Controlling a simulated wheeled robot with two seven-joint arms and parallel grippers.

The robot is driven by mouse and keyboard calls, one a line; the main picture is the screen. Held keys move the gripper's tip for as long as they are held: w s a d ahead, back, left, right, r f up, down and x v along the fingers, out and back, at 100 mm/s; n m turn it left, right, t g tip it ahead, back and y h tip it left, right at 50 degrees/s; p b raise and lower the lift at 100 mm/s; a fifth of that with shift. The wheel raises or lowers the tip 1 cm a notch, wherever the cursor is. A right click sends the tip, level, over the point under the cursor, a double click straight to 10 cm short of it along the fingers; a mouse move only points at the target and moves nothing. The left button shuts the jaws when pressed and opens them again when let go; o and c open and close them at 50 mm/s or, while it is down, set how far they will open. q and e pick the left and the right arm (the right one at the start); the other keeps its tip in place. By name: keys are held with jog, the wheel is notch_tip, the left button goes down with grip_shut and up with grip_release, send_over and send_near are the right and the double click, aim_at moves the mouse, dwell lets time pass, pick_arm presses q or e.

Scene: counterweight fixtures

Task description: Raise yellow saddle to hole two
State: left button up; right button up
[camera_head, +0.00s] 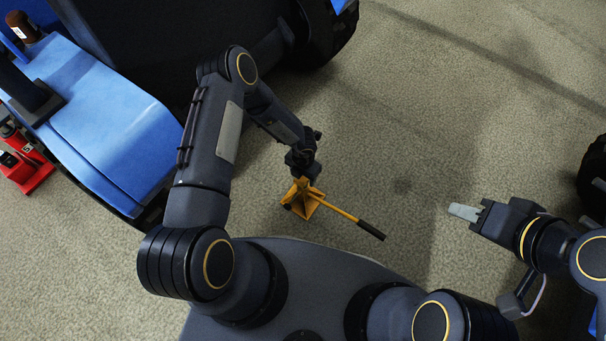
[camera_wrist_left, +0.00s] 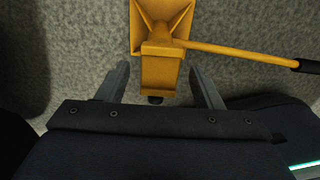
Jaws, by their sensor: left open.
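A yellow stand (camera_head: 303,199) is on the carpet just in front of my base, with a yellow lever that ends in a black grip (camera_head: 371,230) and points to the lower right. In the left wrist view the yellow saddle (camera_wrist_left: 161,50) is the block at the top of the stand. My left gripper (camera_head: 303,176) is directly over the stand. Its fingers (camera_wrist_left: 159,82) are open, one on each side of the yellow column, with visible gaps. My right gripper (camera_head: 463,211) is off to the right above the carpet, seen from the side, with nothing visible in it.
A blue panel (camera_head: 105,130) is at the left, with a red jack (camera_head: 26,165) on the floor beside it. A large dark body with a wheel (camera_head: 325,35) is at the top. The carpet (camera_head: 420,130) between the stand and the right side is clear.

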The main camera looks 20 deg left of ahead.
pick_arm(q)
notch_tip(320, 180, up, 8)
jog(key=p, duration=0.3)
jog(key=shift+f, duration=0.1)
dwell(0.4)
